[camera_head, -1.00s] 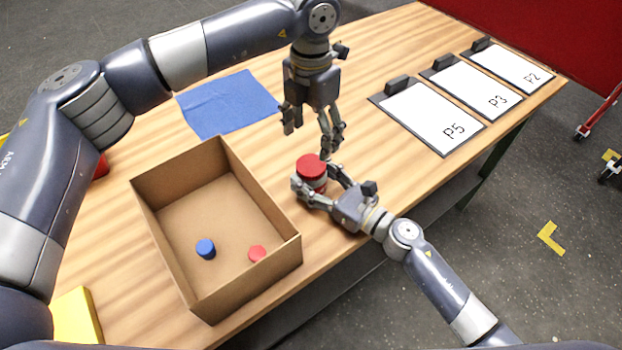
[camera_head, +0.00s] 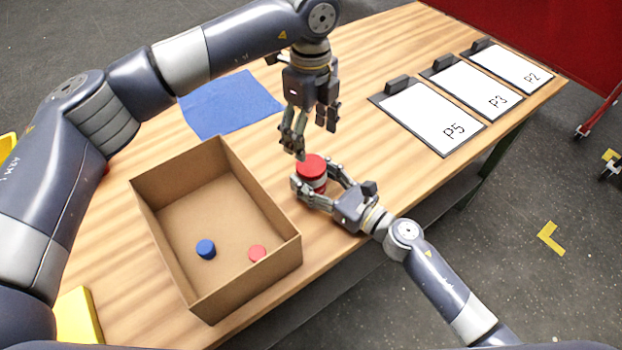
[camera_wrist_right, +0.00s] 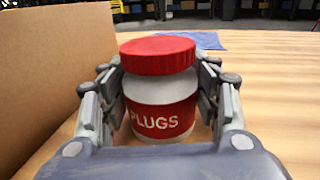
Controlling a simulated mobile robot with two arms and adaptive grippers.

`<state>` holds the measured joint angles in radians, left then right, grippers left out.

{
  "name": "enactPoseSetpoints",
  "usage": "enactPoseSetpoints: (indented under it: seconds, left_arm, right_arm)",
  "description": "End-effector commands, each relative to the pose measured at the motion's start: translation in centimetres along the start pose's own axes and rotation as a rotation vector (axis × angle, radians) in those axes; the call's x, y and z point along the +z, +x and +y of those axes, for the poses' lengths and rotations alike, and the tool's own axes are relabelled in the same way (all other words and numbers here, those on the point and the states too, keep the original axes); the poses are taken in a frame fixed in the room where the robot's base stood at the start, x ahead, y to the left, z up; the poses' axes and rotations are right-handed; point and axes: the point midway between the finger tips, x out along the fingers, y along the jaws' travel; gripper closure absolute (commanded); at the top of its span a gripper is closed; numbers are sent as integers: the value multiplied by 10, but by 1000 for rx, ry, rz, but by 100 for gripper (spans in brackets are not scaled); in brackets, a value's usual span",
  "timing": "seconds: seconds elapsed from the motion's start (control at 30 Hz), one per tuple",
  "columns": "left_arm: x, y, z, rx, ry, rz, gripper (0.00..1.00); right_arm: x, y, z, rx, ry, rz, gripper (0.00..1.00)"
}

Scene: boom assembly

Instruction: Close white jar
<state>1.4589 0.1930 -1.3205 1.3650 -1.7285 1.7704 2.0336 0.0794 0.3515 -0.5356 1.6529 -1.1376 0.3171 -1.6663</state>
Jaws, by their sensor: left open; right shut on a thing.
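The white jar (camera_wrist_right: 160,122) has a red band reading "PLUGS" and stands upright on the table, between the fingers of my right gripper (camera_wrist_right: 160,105). In the head view my right gripper (camera_head: 318,188) is shut around the jar's body. The red lid (camera_wrist_right: 158,55) sits on top of the jar, a little to the left, with white jar showing below its rim. The lid shows from above in the head view (camera_head: 311,165). My left gripper (camera_head: 311,137) is open and empty above the lid, fingers pointing down. Whether the lid's thread is engaged cannot be seen.
An open cardboard box (camera_head: 165,240) stands left of the jar, holding a blue plug (camera_head: 206,249) and a red plug (camera_head: 257,254). A blue cloth (camera_head: 230,103) lies behind it. Clipboards P5 (camera_head: 432,115), P3 (camera_head: 475,88) and P2 (camera_head: 512,66) lie at right.

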Motion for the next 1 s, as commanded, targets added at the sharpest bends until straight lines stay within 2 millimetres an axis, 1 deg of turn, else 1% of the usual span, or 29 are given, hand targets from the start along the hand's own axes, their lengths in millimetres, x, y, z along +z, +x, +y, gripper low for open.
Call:
enactPoseSetpoints:
  seconds: [0.1, 0.2, 0.53, 0.63, 0.77, 1.0]
  left_arm:
    - [0, 0, 0, 0, -86, 0, 31]
    - [0, 0, 0, 0, -122, 0, 31]
    - [0, 0, 0, 0, -131, 0, 31]
    - [0, 4, 0, 1, -131, 1, 31]
    - [0, 18, 0, 3, -131, 2, 31]
    - [0, 55, 1, 3, -131, 2, 31]
  right_arm:
    - [0, 0, 0, 0, 0, 0, 100]
    - [0, 0, 0, 0, 0, 0, 100]
    - [0, 0, 0, 0, 0, 0, 100]
    - [0, 0, 0, 0, 0, 0, 100]
    - [0, 0, 0, 0, 0, -1, 100]
    - [0, 0, 0, 0, 0, -1, 100]
